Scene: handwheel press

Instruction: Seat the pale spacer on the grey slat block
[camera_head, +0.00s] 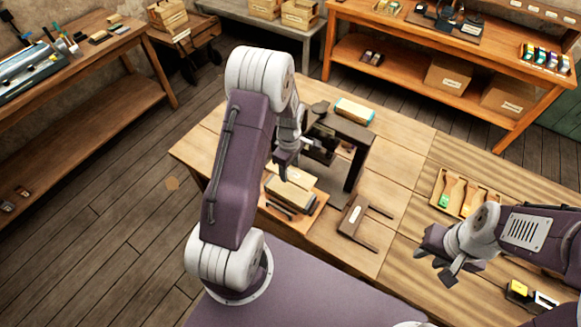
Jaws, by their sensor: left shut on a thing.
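My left gripper (286,172) is shut at the front left of the dark press. It is shut on what looks like the pale spacer (300,178), which is partly hidden by the fingers. Below it lies a tan and grey stack (289,192) on a wooden base at the table's front edge; this looks like the grey slat block, but I cannot tell whether the spacer touches it. My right gripper (440,268) is open and empty above the right side of the table, well away from the stack.
The dark press frame (357,158) stands just behind and right of my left gripper. A flat brown forked piece (352,216) lies right of the stack. A wooden tray (491,196) stands at the right.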

